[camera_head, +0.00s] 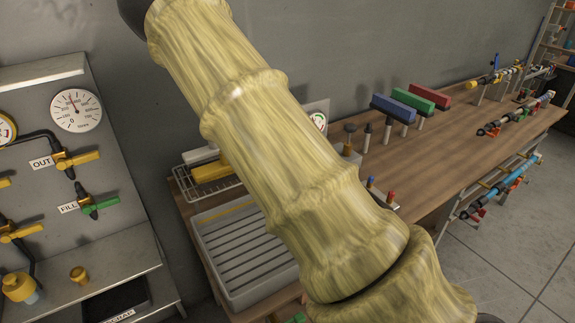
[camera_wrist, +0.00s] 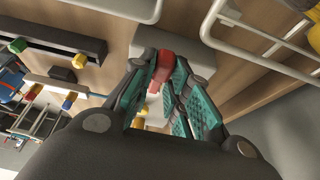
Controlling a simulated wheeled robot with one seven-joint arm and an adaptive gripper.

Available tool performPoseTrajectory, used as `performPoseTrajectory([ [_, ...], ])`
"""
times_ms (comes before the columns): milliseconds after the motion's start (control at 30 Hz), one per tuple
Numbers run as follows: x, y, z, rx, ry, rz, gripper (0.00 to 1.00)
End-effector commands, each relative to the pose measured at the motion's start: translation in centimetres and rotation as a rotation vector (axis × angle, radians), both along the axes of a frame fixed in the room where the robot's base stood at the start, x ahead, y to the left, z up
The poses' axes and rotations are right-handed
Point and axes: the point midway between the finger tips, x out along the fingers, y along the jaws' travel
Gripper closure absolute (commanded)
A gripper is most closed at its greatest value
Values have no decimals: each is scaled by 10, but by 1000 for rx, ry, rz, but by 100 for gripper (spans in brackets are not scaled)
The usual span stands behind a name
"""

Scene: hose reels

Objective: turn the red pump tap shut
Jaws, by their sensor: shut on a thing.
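The red pump tap (camera_wrist: 162,68) shows in the wrist view as a red handle between the teal-padded fingers of my gripper (camera_wrist: 158,84). My gripper is shut on it, with a finger on each side. A pale part lies just below the red handle. In the head view my arm crosses the middle of the picture and hides my gripper and the tap. Which way the tap is turned, I cannot tell.
The wooden bench (camera_head: 440,128) carries a grey ribbed tray (camera_head: 205,240), a wire rack (camera_head: 184,190), and blue, green (camera_head: 413,99) and red blocks. A wall panel (camera_head: 110,150) with a gauge (camera_head: 76,110) and other taps stands left. Open floor lies right.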

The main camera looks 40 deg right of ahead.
Motion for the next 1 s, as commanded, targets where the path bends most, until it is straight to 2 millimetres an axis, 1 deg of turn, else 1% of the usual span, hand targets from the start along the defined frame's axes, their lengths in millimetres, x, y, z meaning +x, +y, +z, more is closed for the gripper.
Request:
performPoseTrajectory([
  [100, 0, 1, -1, 1, 0, 0, 100],
  [133, 1, 1, -1, 1, 0, 0, 79],
  [233, 1, 1, 0, 1, -1, 1, 61],
  [533, 1, 1, 0, 0, -1, 1, 61],
  [667, 2, 3, 6, -1, -2, 3, 61],
  [767, 3, 8, 17, -1, -2, 3, 61],
  [1000, 6, 24, 57, -1, -3, 3, 61],
])
